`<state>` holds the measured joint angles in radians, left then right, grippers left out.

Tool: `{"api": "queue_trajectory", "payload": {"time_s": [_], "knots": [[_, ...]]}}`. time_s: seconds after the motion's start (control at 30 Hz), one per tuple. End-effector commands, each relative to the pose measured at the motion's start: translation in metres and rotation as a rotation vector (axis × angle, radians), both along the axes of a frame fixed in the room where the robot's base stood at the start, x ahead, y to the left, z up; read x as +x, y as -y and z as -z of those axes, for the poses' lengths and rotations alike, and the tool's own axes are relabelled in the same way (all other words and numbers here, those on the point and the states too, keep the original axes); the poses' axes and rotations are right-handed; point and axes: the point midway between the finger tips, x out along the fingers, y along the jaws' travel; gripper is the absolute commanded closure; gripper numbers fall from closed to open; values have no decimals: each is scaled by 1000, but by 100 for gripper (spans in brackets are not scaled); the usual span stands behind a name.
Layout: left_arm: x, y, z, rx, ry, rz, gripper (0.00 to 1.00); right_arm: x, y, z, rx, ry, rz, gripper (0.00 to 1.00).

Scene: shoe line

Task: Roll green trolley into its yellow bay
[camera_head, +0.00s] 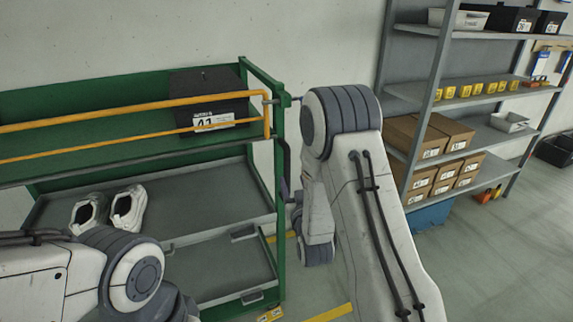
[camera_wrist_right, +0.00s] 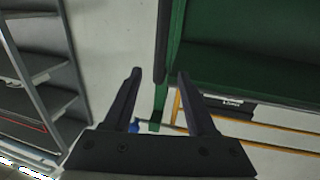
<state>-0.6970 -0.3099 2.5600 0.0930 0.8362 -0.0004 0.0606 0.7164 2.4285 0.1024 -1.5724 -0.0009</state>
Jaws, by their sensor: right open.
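The green trolley (camera_head: 278,240) stands at the left against the wall, with grey shelves, yellow rails and a dark upright handle (camera_head: 283,165) on its right-hand post. My right gripper (camera_head: 290,197) is beside that post, mostly hidden by my own wrist. In the right wrist view its two fingers (camera_wrist_right: 159,76) are apart and empty, with the green post and dark handle (camera_wrist_right: 162,40) showing beyond and between them. Yellow floor tape (camera_head: 332,313) shows below the trolley's right side; most of the bay outline is hidden. My left arm crosses the lower left; its fingers are not visible.
White shoes (camera_head: 128,208) sit on the trolley's middle shelf, and a dark box (camera_head: 205,85) labelled 41 on its top. A grey rack (camera_head: 432,90) with cardboard boxes (camera_head: 440,180) stands at the right. Floor at the lower right is clear.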

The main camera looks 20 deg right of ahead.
Motion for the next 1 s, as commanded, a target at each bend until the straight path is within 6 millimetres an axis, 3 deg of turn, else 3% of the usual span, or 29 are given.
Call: {"api": "queue_trajectory", "payload": {"time_s": [0.5,0.7,1.0], "knots": [[0,0,-25,0,0,0,100,83,14,-2,-1,4,0,43],[0,0,-27,0,0,0,100,98,16,-1,0,2,0,43],[0,0,-27,0,0,0,100,99,16,-1,0,1,-1,43]]}}
